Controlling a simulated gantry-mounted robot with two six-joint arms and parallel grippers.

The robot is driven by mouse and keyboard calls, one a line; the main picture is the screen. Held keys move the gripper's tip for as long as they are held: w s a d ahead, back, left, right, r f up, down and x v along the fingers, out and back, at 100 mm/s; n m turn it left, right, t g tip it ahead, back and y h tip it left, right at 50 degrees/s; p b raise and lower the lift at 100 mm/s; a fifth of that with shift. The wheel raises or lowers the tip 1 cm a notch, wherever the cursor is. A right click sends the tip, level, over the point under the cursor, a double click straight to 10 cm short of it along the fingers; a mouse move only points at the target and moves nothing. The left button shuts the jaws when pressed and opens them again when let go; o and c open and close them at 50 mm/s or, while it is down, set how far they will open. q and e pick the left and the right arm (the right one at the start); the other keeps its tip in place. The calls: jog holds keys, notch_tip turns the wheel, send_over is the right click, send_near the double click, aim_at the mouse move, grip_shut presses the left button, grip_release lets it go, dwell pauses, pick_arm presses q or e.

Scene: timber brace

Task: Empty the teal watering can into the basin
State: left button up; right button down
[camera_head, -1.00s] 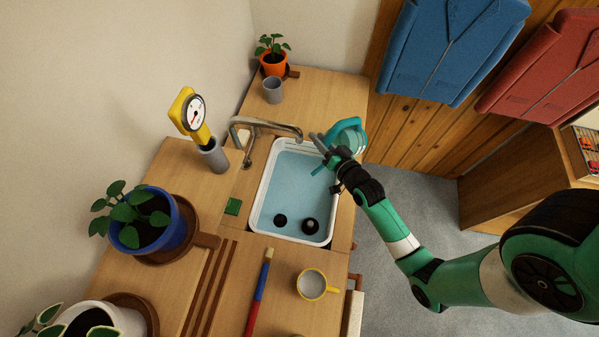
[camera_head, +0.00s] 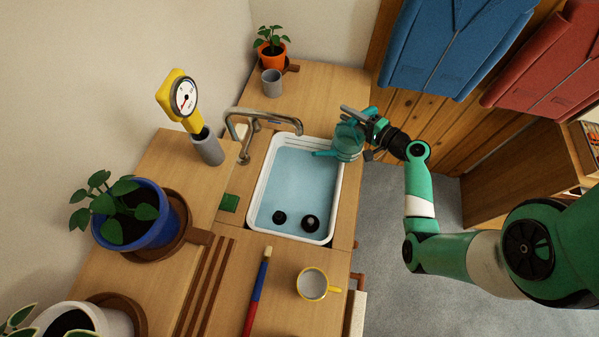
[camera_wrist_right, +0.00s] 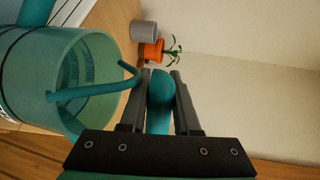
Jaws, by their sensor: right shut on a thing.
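The teal watering can (camera_head: 348,146) is near the right rim of the white basin (camera_head: 249,207), its spout pointing left over the basin. It looks close to upright in the head view. My right gripper (camera_head: 350,113) is shut on its handle, which shows between the fingers (camera_wrist_right: 160,100) in the right wrist view. There the can's open body (camera_wrist_right: 85,85) is left of the fingers. Whether water is left in the can is not clear. The basin holds pale blue water and two dark round things (camera_head: 310,223). My left gripper is not in view.
A metal faucet (camera_head: 262,118) arches over the basin's back left. A yellow gauge (camera_head: 184,98) stands in a grey cup at left. A yellow-handled mug (camera_head: 312,284) and a red-blue stick (camera_head: 258,290) lie in front. A grey cup (camera_head: 272,82) and orange plant pot (camera_head: 272,54) are behind.

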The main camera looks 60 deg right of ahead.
jog(key=shift+r, duration=0.1)
notch_tip(320, 180, up, 3)
jog(key=p, duration=0.3)
dwell(0.4)
